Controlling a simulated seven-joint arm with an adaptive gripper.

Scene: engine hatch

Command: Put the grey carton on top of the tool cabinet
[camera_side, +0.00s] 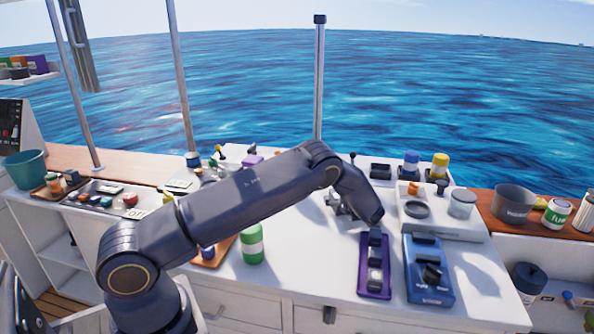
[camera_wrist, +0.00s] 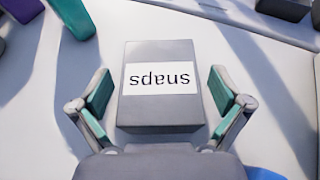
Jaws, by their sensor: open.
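My gripper (camera_wrist: 159,84) is open, one teal-padded finger on each side of the carton, with a gap showing on both sides. In the side view my gripper (camera_side: 341,204) is partly hidden behind my wrist, low over the white worktop, and I cannot make out the carton there. No piece is clearly marked as the tool cabinet. A low white raised unit (camera_side: 464,230) stands right of my gripper, and a white drawer unit (camera_side: 245,308) is under the worktop.
A purple tray (camera_side: 375,291) and a blue device (camera_side: 429,280) lie close in front of my wrist. A green container (camera_side: 252,246) stands left. The raised unit bears a jar (camera_side: 461,204) and a dark ring (camera_side: 417,209). Bare worktop (camera_side: 318,268) shows left of the purple tray.

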